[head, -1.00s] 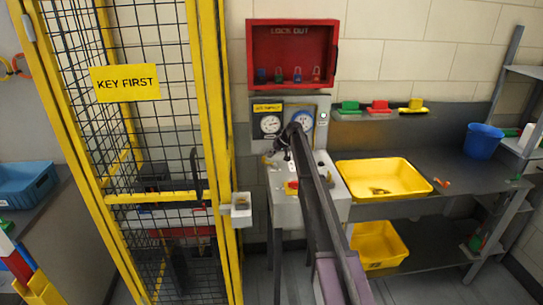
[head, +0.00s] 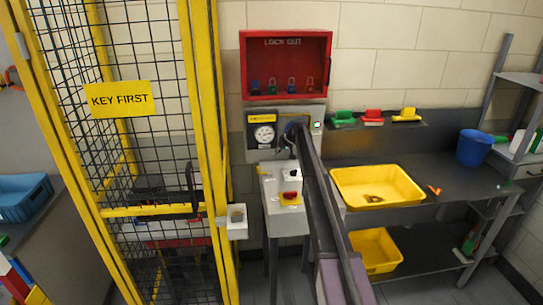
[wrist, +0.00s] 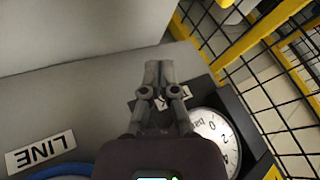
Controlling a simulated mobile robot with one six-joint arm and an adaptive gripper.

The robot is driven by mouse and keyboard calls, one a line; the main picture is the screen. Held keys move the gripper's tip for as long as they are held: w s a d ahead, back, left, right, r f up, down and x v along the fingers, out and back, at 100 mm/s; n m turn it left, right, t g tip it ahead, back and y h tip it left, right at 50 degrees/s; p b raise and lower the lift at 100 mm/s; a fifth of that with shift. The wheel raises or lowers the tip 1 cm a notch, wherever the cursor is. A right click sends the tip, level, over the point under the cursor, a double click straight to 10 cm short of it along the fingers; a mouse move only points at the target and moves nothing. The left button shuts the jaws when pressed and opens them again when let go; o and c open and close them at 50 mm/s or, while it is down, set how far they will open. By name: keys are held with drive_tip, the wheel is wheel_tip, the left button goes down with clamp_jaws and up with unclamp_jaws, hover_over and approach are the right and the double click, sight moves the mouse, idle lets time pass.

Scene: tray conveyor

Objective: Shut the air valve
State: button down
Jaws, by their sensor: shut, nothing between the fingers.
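The grey air panel (head: 253,155) stands below the red lock-out box. It carries a white round gauge (head: 264,134) on the left and a round blue part (head: 290,129), which looks like the valve, mostly hidden behind my arm. In the wrist view, a blue curved rim (wrist: 62,172) shows at the bottom left below a LINE label (wrist: 41,152). The gauge (wrist: 216,138) is at the lower right. My gripper (wrist: 158,70) is shut and empty, in front of the panel between the two. The valve's setting is hidden.
A yellow mesh cage (head: 207,150) with a KEY FIRST sign stands left of the panel. A red lock-out box (head: 286,35) hangs above. A grey pedestal with a red button (head: 290,195) stands below. A bench with a yellow tub (head: 345,195) is on the right.

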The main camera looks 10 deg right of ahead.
drive_tip(key=shift+w+d+r+p, duration=0.1)
drive_tip(key=shift+d+r+p, duration=0.8)
drive_tip(key=shift+r, duration=0.25)
drive_tip(key=shift+w+d+r+p, duration=0.1)
drive_tip(key=shift+d+r+p, duration=0.6)
drive_tip(key=shift+r+p, duration=0.35)
drive_tip(key=shift+s, duration=0.15)
drive_tip(key=s+a+f+h, duration=0.1)
drive_tip(key=s+a, duration=0.1)
drive_tip(key=s, duration=0.8)
drive_tip(key=s+a+f+g+h+b, duration=0.1)
drive_tip(key=s+a, duration=0.2)
drive_tip(key=s, duration=0.7)
drive_tip(key=s+a+f+m+g+h, duration=0.1)
drive_tip(key=s+a, duration=0.2)
drive_tip(key=s, duration=0.7)
drive_tip(key=shift+s+a+f, duration=0.1)
drive_tip(key=shift+s+f, duration=0.2)
drive_tip(key=shift+f, duration=0.1)
drive_tip(key=s+a+f+m+g+h+b, duration=0.1)
drive_tip(key=s+f+m+h, duration=0.1)
drive_tip(key=s, duration=2.9)
drive_tip(key=shift+a+g+h+b, duration=0.3)
drive_tip(key=shift+a+g+h, duration=0.1)
drive_tip(key=shift+h, duration=0.3)
drive_tip(key=shift+f, duration=0.1)
